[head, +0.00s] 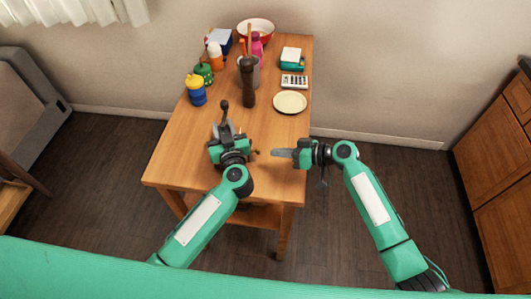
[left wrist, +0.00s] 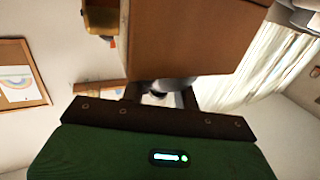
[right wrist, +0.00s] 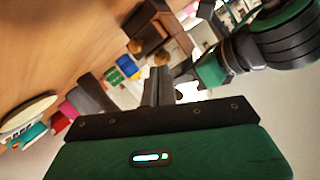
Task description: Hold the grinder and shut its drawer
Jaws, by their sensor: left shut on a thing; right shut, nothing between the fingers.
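The grinder shows in the head view as a dark crank handle (head: 224,106) over a metal top; my left gripper (head: 219,143) hides most of its body. The left gripper is shut on it. The left wrist view shows its brown wooden box (left wrist: 190,38) close up, with what looks like the drawer (left wrist: 100,18) sticking out at upper left. The right wrist view shows the wooden body (right wrist: 150,25) with brass knobs; how far the drawer is out is hard to tell there. My right gripper (head: 278,153) is shut and empty, to the right of the grinder, apart from it.
A plate (head: 290,102), a calculator (head: 294,82), a tall dark mill (head: 248,85), a blue-and-yellow jar (head: 196,92) and a bowl (head: 262,27) stand farther back on the table (head: 180,150). The table's front edge is near both grippers.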

